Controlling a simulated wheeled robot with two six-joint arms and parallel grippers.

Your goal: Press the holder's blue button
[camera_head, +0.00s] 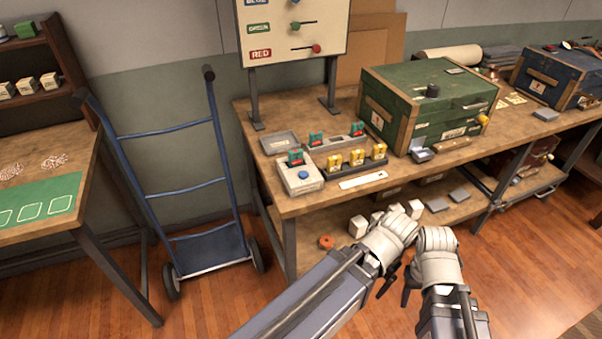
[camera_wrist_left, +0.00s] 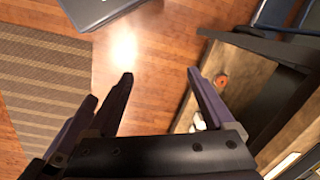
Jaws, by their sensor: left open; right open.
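The holder (camera_head: 300,182) is a pale box at the front left corner of the workbench, with a blue button (camera_head: 302,174) on its top. A green piece (camera_head: 295,157) stands at the holder's back. My left gripper (camera_wrist_left: 160,75) is open and empty in the left wrist view, with floor showing between its fingers. My right gripper (camera_head: 410,282) is mostly hidden behind its own wrist in the head view, in front of the bench and lower right of the holder. Both grippers are apart from the holder and the button.
A rack with yellow pieces (camera_head: 357,158) and a grey tray (camera_head: 279,142) lie near the holder. A green chest (camera_head: 420,100) stands to the right, and a sign board (camera_head: 292,28) rises behind. A blue hand truck (camera_head: 187,190) stands left of the bench.

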